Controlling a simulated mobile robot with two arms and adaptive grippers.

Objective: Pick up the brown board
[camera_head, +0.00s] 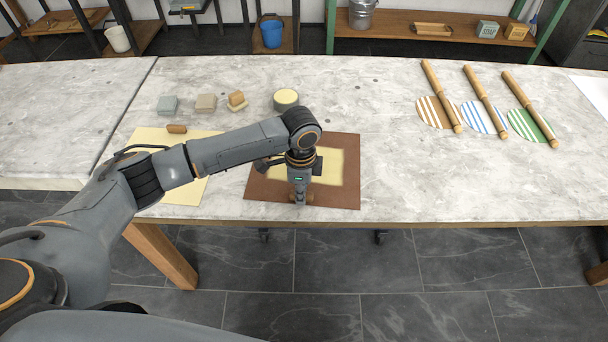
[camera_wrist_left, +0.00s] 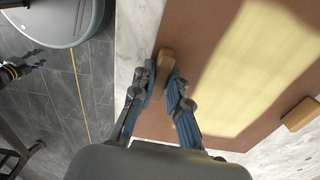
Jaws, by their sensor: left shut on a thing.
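The brown board (camera_head: 340,197) lies on the pale stone-topped table near its front edge, with a pale yellow area in its middle. In the left wrist view the brown board (camera_wrist_left: 205,35) has a wooden grip (camera_wrist_left: 166,62) at its near edge and another wooden piece (camera_wrist_left: 300,114) at its far edge. My left gripper (camera_head: 300,198) is over the near edge, its fingers (camera_wrist_left: 162,85) shut on the near wooden grip. My left arm hides part of the board. My right gripper (camera_wrist_left: 28,70) shows small and dark at the left of the wrist view, away from the board.
A yellow sheet (camera_head: 190,190) with a small wooden block (camera_head: 177,129) lies left of the board. Several small blocks and a round tin (camera_head: 286,98) stand behind. Wooden rollers (camera_head: 485,102) lie on striped discs at the right. The table between board and rollers is clear.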

